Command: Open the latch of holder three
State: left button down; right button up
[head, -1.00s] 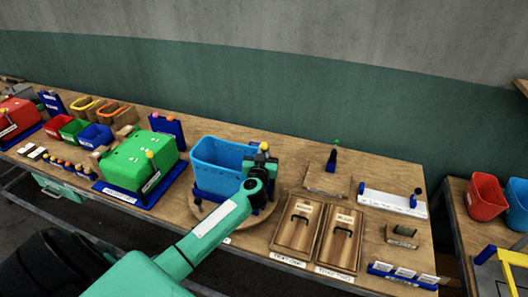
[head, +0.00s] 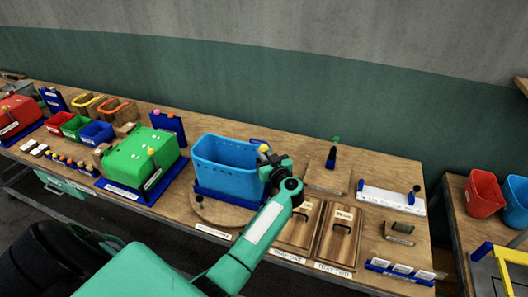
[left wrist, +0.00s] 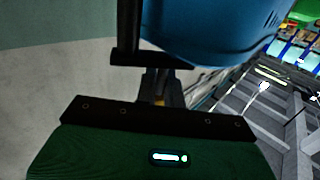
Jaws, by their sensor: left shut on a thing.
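The blue bin (head: 225,168) stands in a dark blue base on a round wooden board (head: 212,212). A small yellow knob (head: 263,148) shows at the bin's right side. My left gripper (head: 268,163) is at this side, and its fingers are partly hidden by my wrist. In the left wrist view my gripper (left wrist: 160,92) is closed right beside the blue bin (left wrist: 215,28), with a small yellow bit (left wrist: 158,102) between the fingers. It seems to grip the yellow knob, but the contact is dark and small. I cannot read which holder is number three. My right gripper is not in view.
Two wooden boards with handles (head: 338,240) lie to the right of my arm. A wooden block with a dark, green-tipped post (head: 332,155) stands behind them. A white bar (head: 392,198) lies further right.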

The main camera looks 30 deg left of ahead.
pick_arm(q)
jog(key=n+g, duration=0.1)
jog(key=n+g+y, duration=0.1)
jog(key=shift+d+r+g+b, duration=0.2)
jog(key=shift+d+g+b, duration=0.1)
jog(key=shift+g, duration=0.1)
jog(key=n+g, duration=0.1)
jog(key=g+y+b, duration=0.1)
jog(key=shift+s+d+f+n+g, duration=0.1)
jog(key=shift+s+d+n+g, duration=0.1)
jog(key=shift+d+n+g, duration=0.15)
jog(key=n+g+b, duration=0.2)
jog(key=g+b, duration=0.2)
jog(key=d+n+g+h+b, duration=0.1)
jog(key=n+g+b, duration=0.2)
jog(key=g+b, duration=0.1)
jog(key=d+n+g+b, duration=0.1)
jog(key=n+g+b, duration=0.2)
jog(key=g, duration=0.1)
jog(key=shift+s+r+b, duration=0.15)
jog(key=shift+r+b, duration=0.05)
jog(key=shift+b, duration=0.2)
jog(key=c, duration=1.6)
grip_release()
jog(key=shift+a, duration=0.1)
jog(key=shift+s+r, duration=0.1)
jog(key=shift+s, duration=0.05)
